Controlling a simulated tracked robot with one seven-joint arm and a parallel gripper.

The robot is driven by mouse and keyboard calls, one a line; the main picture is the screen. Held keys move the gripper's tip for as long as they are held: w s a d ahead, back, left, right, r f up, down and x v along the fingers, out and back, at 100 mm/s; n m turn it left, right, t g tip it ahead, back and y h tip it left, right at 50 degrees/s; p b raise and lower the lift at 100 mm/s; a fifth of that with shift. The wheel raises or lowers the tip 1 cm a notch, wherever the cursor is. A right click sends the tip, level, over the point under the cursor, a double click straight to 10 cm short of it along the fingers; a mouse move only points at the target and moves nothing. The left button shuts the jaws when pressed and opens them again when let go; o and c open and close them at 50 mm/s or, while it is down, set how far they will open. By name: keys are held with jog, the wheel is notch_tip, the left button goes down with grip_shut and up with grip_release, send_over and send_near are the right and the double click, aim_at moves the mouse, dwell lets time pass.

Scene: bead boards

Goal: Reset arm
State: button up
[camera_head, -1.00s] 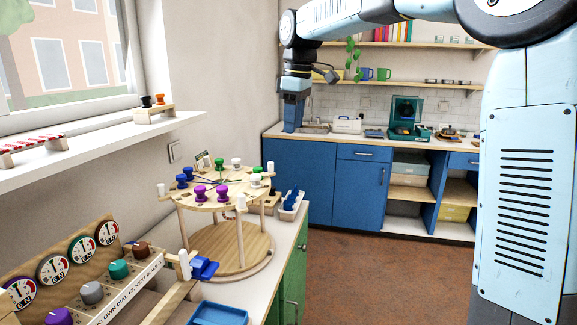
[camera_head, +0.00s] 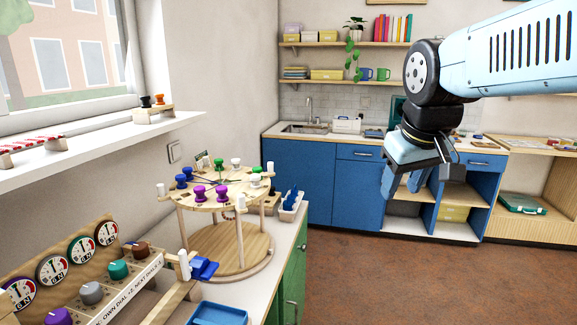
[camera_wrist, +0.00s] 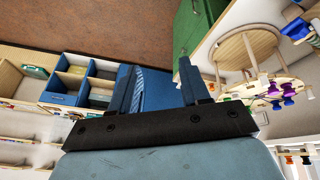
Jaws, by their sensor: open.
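My gripper (camera_head: 388,182) hangs in the air in the head view, right of the bead table and in front of the blue cabinets. In the wrist view its two dark fingers (camera_wrist: 160,82) are spread apart with nothing between them. The round wooden bead table (camera_head: 222,205) stands on the counter at left, with purple, green, blue and white pegs on its top. It also shows at the upper right of the wrist view (camera_wrist: 246,47). My gripper is well apart from it.
The near counter holds a dial board (camera_head: 98,262), a blue tray (camera_head: 217,314) and a white holder (camera_head: 292,207). Blue cabinets (camera_head: 300,185) line the back wall, with shelves (camera_head: 330,82) above. A window sill (camera_head: 110,138) juts out at left. The brown floor (camera_head: 400,280) is clear.

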jog(key=s+d+f+m, duration=0.2)
jog(key=s+d+f, duration=0.1)
jog(key=s, duration=0.3)
jog(key=shift+d+f+m+t, duration=0.15)
jog(key=shift+f+m+t, duration=0.25)
jog(key=shift+f, duration=0.45)
